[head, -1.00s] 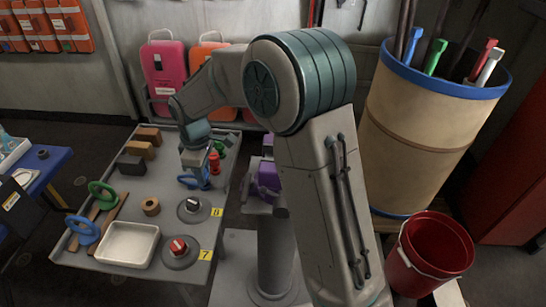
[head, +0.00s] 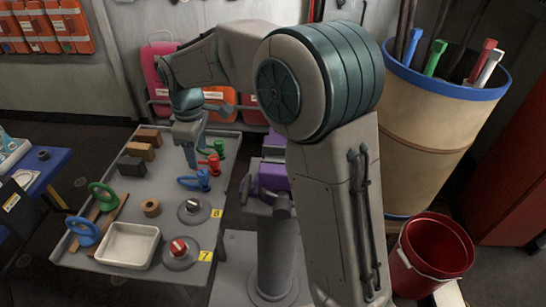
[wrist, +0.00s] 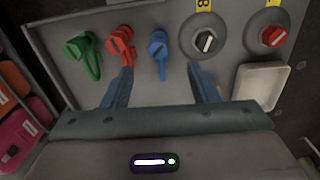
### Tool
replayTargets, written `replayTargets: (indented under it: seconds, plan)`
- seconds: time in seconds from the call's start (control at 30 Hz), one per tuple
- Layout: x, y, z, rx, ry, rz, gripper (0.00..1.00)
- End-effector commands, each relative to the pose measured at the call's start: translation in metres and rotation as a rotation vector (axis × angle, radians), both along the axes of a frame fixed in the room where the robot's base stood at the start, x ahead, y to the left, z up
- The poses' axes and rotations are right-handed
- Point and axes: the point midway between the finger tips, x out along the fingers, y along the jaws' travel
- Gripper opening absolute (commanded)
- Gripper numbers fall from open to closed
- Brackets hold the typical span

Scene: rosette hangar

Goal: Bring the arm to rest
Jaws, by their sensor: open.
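My arm reaches from the right over a grey table (head: 128,180). My gripper (head: 192,162) hangs above the table's far right part, pointing down, open and empty. In the wrist view my gripper (wrist: 160,85) shows two blue fingers spread apart with nothing between them. Beyond the fingertips lie a blue valve-like piece (wrist: 158,52), a red one (wrist: 121,44) and a green one (wrist: 80,50). In the head view the blue piece (head: 196,181), the red piece (head: 212,163) and the green piece (head: 219,147) are near the table's right edge.
On the table are a white tray (head: 128,245), a red-knob dial (head: 180,250), a black-knob dial (head: 193,208), green (head: 102,193) and blue (head: 82,230) rings, and several blocks. A purple object (head: 270,177) on a pedestal, a large bin (head: 425,130) and a red bucket (head: 432,248) stand right.

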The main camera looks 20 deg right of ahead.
Motion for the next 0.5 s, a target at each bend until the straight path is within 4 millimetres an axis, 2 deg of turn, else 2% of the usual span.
replayTargets:
  seconds: [0.03,0.2,0.33,0.5]
  plan:
    - [0.001,0.001,0.013,0.001,-0.006,0.0,0.54]
    - [0.0,0.001,0.04,0.0,-0.003,-0.001,0.54]
    - [-0.001,0.001,0.051,-0.001,-0.002,-0.001,0.54]
    - [-0.001,0.001,0.055,-0.001,-0.002,-0.002,0.54]
